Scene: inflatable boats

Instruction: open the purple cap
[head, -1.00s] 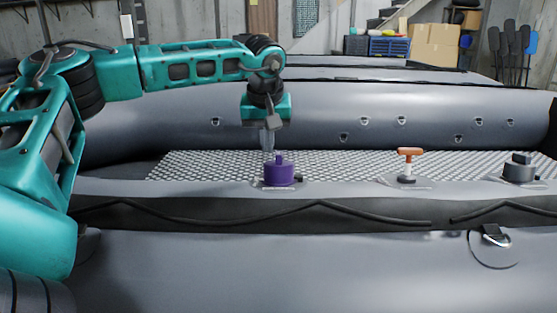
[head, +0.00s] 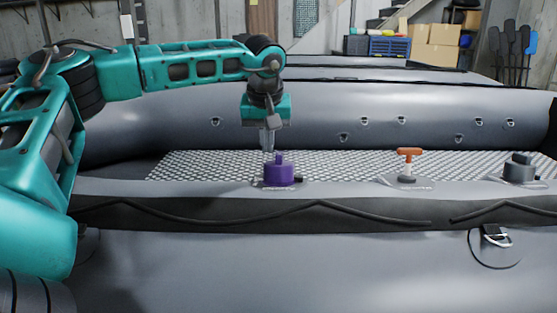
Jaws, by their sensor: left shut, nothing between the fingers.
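The purple cap (head: 279,174) sits upright on the near tube of the grey inflatable boat, with a small knob on its top. It looks seated on its base, and a small dark piece shows at its right side. My left gripper (head: 268,150) points down just above and slightly left of the cap's knob. Its fingers are shut with nothing between them. The fingertips overlap the knob's left side in the picture, and I cannot tell whether they touch it. My right gripper is not in view.
An orange-topped T-handle (head: 409,163) and a dark grey valve (head: 519,170) stand to the right on the same tube. A metal D-ring (head: 496,237) is on the front tube. Cardboard boxes (head: 436,45) and paddles (head: 512,50) are far at the back.

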